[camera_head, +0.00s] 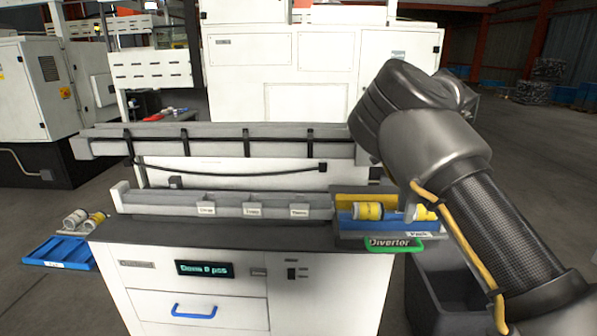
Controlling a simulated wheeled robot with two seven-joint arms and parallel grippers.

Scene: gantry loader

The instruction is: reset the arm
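My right arm (470,190) comes in from the lower right, rises and bends over the right end of the machine's bench. Its gripper (408,203) is mostly hidden behind the forearm; only a small grey part shows, low over a blue tray (350,226). Two yellow-and-white cylinders (368,211) lie in this tray, one partly covered by my arm. I cannot make out the fingertips or whether they hold anything. My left gripper is not in view.
A green handle labelled Diverter (395,245) is below the tray. The labelled trough (230,204) left of it looks empty. A long grey gantry beam (250,138) spans behind. A dark bin (440,285) stands at right. A blue floor tray (62,252) is at left, with cylinders nearby.

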